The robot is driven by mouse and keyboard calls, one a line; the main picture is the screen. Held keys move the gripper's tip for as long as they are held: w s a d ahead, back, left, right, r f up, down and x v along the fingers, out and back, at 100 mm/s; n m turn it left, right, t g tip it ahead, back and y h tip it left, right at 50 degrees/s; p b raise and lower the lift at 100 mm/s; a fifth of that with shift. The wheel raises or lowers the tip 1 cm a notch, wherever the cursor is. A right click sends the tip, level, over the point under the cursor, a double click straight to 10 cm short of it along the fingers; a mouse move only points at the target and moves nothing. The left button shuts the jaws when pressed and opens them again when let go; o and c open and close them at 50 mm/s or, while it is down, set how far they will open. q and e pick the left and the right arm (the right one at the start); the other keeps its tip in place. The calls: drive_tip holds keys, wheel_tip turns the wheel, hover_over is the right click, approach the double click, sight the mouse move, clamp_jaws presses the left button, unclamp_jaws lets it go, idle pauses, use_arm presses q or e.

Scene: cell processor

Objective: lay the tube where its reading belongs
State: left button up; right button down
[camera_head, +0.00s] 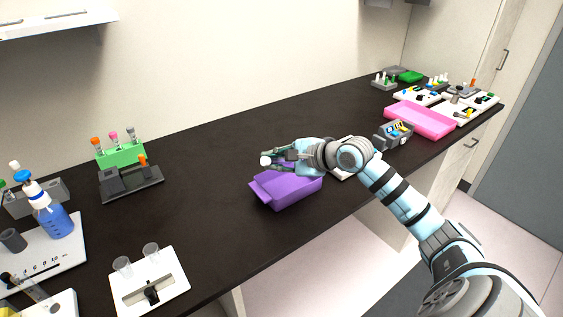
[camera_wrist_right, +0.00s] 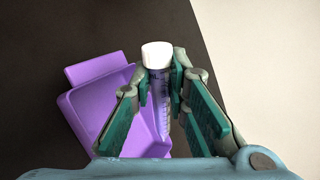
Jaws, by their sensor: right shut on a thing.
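My right gripper (camera_head: 283,156) is shut on a tube, which it holds above the purple tray. In the right wrist view the tube (camera_wrist_right: 159,100) has a white cap and a clear, graduated body between the green finger pads of the gripper (camera_wrist_right: 160,90). In the head view only its white cap (camera_head: 265,161) shows clearly. The purple tray (camera_head: 258,191) sits near the front edge of the dark bench and looks empty where visible; it also shows in the right wrist view (camera_wrist_right: 95,68). A pink tray (camera_head: 440,126) lies farther right. My left gripper is not in view.
A green rack (camera_head: 121,156) of capped tubes stands at the left behind a dark device (camera_head: 131,186). A blue bottle (camera_head: 54,218) and a white holder with two clear cups (camera_head: 150,285) are nearer. A grey device (camera_head: 394,134) stands right of my gripper. The bench middle is clear.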

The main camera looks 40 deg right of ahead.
sight(283, 159)
drive_tip(key=d+h, duration=0.1)
drive_tip(key=w+d, duration=0.1)
drive_tip(key=d, duration=0.1)
drive_tip(key=shift+w+d+r+m+h, duration=0.1)
drive_tip(key=shift+w+r+m+h, duration=0.1)
drive_tip(key=shift+m+h, duration=0.15)
drive_tip(key=shift+s+d+b, duration=0.1)
drive_tip(key=shift+s+b, duration=0.1)
drive_tip(key=shift+b, duration=0.1)
drive_tip(key=shift+s+f, duration=0.15)
drive_tip(key=shift+f, duration=0.25)
wheel_tip(283, 159, down, 8)
drive_tip(key=b, duration=0.6)
drive_tip(key=shift+f+b, duration=0.25)
drive_tip(key=shift+b, duration=0.2)
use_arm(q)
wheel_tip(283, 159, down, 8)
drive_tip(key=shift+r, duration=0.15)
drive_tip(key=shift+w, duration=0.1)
use_arm(e)
drive_tip(key=shift+r, duration=0.1)
drive_tip(key=c, duration=1.5)
unclamp_jaws()
drive_tip(key=shift+c, duration=0.2)
drive_tip(key=shift+o, duration=0.4)
